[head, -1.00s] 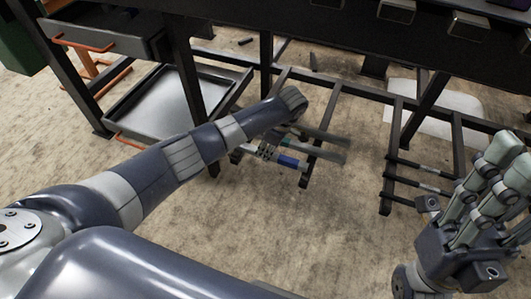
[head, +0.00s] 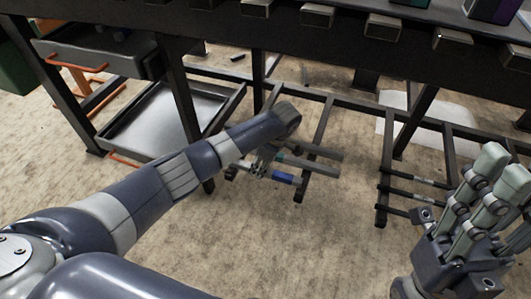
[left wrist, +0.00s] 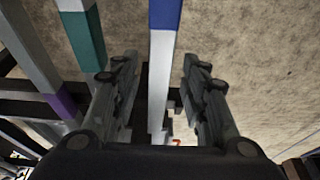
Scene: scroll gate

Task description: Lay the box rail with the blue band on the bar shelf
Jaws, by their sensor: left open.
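The box rail with the blue band (head: 283,178) is a light grey square bar lying across low dark bars (head: 316,135) under the bench. In the left wrist view the blue-band rail (left wrist: 160,80) runs between the two fingers, with its band at the top edge. My left gripper (head: 262,163) is open at this rail, its fingers (left wrist: 159,85) on either side with gaps showing. A teal-band rail (left wrist: 85,40) lies beside it, and a purple-band rail (left wrist: 62,102) is farther left. My right gripper (head: 495,180) is raised at the right, apart from the rails; its finger opening is unclear.
Another set of low bars at the right carries several thin dark rails (head: 412,196). A metal tray (head: 185,120) is at the left under a drawer (head: 100,55). The dark bench (head: 220,25) has square tube ends (head: 384,26) along its front. The floor in front is clear.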

